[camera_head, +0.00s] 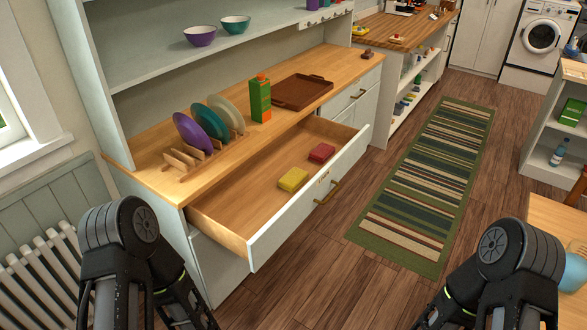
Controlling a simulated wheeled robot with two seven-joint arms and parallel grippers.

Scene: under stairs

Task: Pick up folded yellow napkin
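A folded yellow napkin (293,179) lies flat in the open drawer (235,205) of the wooden-topped cabinet, close to the drawer's front panel. A folded red napkin (321,152) lies in the same drawer, a little behind it and to the right. My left arm shows at the lower left and my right arm at the lower right. Both stay apart from the napkins. The fingertips of both grippers are not visible, so I see no grip on anything.
On the countertop stand a rack of plates (205,135), a green and orange carton (260,99) and a brown tray (302,92). Two bowls sit on the shelf above. A striped rug (435,180) covers the floor right of the drawer. A wooden table (545,225) is at the right edge.

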